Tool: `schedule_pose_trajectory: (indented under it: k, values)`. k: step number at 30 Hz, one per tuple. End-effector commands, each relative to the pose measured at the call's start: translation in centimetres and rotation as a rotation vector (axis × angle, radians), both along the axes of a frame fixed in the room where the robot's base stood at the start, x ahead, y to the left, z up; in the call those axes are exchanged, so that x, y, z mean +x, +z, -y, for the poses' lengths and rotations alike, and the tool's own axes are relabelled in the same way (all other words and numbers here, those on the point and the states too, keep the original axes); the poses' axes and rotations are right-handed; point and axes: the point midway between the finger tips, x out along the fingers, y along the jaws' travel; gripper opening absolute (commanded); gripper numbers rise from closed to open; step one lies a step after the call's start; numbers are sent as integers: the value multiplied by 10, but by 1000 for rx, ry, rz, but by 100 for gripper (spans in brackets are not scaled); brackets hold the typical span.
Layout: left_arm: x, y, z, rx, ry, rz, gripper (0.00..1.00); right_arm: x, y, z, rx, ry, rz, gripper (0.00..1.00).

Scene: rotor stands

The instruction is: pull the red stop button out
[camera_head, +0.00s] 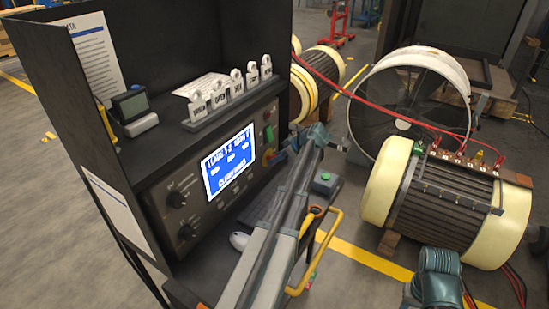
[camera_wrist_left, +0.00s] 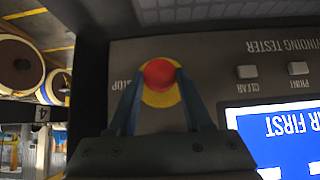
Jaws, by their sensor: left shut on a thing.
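The red stop button (camera_wrist_left: 159,73) sits on a yellow round plate on the grey tester panel, beside the printed word STOP, in the left wrist view. My left gripper (camera_wrist_left: 157,82) has one blue finger on each side of the button and is shut on it. In the head view my left gripper (camera_head: 284,154) is at the right end of the panel, where it mostly hides the button. My right gripper does not show.
The panel has a lit blue screen (camera_head: 229,160), black knobs (camera_head: 176,199) and a green switch (camera_head: 268,134). White tags (camera_head: 222,97) stand on the shelf above. A yellow handle (camera_head: 328,247) and a cream motor (camera_head: 446,200) with red cables lie to the right.

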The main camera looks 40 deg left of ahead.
Motion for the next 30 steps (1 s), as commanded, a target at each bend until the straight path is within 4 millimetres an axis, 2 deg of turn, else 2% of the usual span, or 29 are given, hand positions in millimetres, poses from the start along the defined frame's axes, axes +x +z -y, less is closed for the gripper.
schedule_pose_trajectory:
  k: [3,4,8,9,20,23,30]
  values:
    - [0,-1,3,-6,-1,0,0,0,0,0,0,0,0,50]
    - [0,-1,3,-6,-1,0,54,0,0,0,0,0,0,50]
    - [0,-1,2,-6,0,1,77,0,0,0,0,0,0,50]
    - [0,-1,2,-6,0,1,80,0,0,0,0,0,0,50]
    - [0,5,5,-4,-1,1,80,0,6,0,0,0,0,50]
    - [1,17,14,-4,-2,1,80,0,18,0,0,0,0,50]
    - [5,55,49,-4,-4,1,80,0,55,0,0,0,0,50]
